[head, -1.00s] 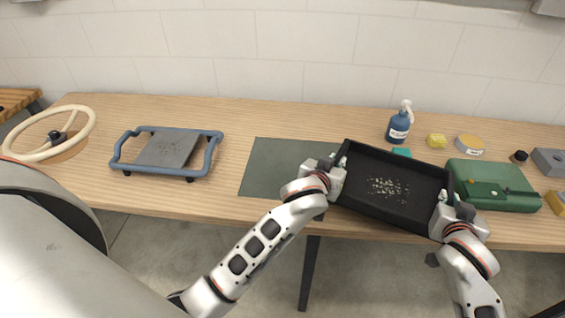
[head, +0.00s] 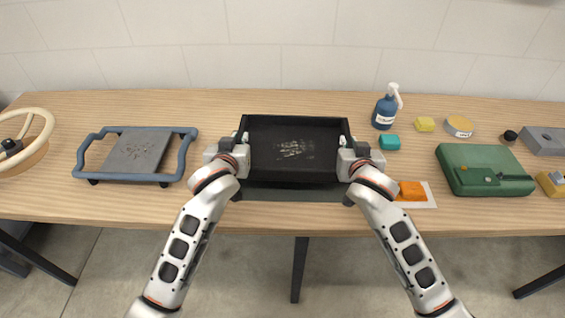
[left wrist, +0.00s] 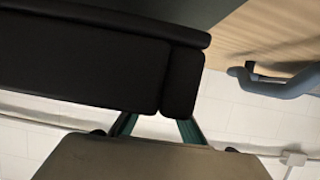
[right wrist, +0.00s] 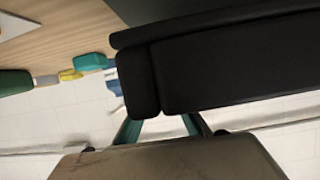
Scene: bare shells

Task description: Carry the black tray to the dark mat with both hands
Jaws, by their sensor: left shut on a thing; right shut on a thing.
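The black tray (head: 293,173) is in the middle of the head view, with a pale speckled patch on its floor. My left gripper (head: 238,146) is shut on its left side and my right gripper (head: 348,147) is shut on its right side. The tray looks level and appears held over the dark mat (head: 290,194), whose front strip shows below it. The rest of the mat is hidden; I cannot tell the exact gap. The tray's dark wall fills much of the left wrist view (left wrist: 80,62) and the right wrist view (right wrist: 235,62).
A blue-framed stand (head: 178,160) is left of the tray. To the right are an orange block (head: 411,190) on a white sheet, a teal block (head: 389,142), a blue bottle (head: 384,112), a yellow block (head: 425,124) and a green case (head: 480,160). Wood is clear behind the tray.

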